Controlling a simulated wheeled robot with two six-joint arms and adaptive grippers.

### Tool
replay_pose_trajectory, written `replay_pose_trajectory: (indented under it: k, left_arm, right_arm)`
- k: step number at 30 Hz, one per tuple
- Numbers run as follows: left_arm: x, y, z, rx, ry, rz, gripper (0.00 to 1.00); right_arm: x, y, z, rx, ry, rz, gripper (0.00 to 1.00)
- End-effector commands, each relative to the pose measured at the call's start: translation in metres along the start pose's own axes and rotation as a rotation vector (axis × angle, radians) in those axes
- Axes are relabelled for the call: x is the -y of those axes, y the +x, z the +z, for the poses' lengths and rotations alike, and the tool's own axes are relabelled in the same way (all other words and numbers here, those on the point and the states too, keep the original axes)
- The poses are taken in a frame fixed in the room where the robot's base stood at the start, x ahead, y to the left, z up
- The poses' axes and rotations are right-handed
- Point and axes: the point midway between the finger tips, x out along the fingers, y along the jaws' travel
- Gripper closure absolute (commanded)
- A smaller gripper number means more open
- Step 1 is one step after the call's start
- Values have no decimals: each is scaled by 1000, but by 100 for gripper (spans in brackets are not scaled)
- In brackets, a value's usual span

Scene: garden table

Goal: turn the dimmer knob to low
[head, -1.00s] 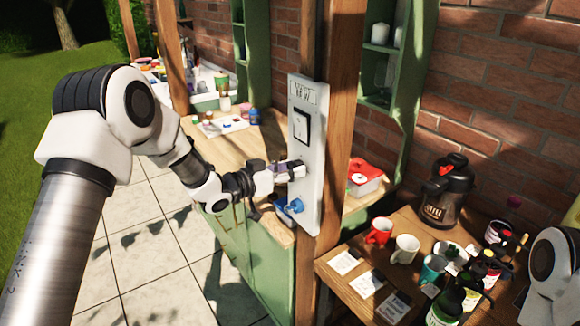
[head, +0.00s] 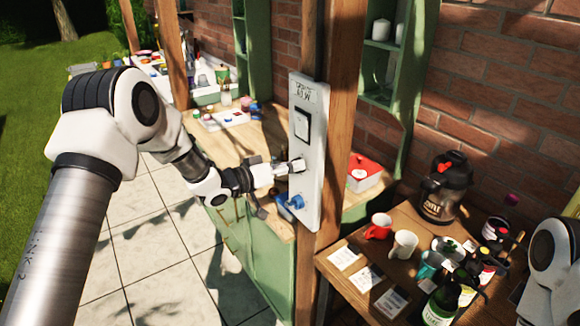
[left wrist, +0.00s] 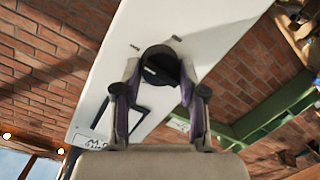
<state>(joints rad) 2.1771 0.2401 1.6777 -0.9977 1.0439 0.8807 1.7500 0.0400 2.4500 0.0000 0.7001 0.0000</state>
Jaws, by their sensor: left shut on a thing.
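A white panel (head: 309,200) is fixed upright on a wooden post. The dimmer knob (left wrist: 160,64) is dark and round, and sits on the panel in the left wrist view. My left gripper (head: 291,168) meets the panel below a black-framed switch (head: 301,125). In the left wrist view its two fingers stand on either side of the knob, shut on it. In the head view the fingers mostly hide the knob. Two small dark marks show on the panel beside the knob; I cannot read its setting. My right gripper is out of view.
A wooden table (head: 335,278) at the right holds mugs, bottles, cards and a dark jug (head: 444,187). A counter with small jars lies behind my left arm.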

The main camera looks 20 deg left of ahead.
Motion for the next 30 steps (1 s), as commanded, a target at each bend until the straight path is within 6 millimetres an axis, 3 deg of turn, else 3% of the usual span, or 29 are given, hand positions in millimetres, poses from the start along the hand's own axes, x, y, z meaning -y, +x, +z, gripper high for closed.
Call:
replay_pose_trajectory:
  k: [5, 6, 7, 8, 20, 30]
  left_arm:
    - [0, 0, -3, -6, 2, 1, 93]
    - [0, 0, -3, -6, 3, 1, 48]
    - [0, 0, -3, -6, 3, 1, 38]
    - [0, 0, -3, -5, 2, 1, 33]
    - [1, -9, -2, -3, -1, -2, 33]
    - [1, -90, -3, -9, -5, -1, 33]
  right_arm:
    - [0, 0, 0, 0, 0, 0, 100]
    - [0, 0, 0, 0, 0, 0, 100]
    - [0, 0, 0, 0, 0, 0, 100]
    - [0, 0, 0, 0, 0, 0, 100]
    - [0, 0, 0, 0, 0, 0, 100]
    - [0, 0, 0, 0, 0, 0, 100]
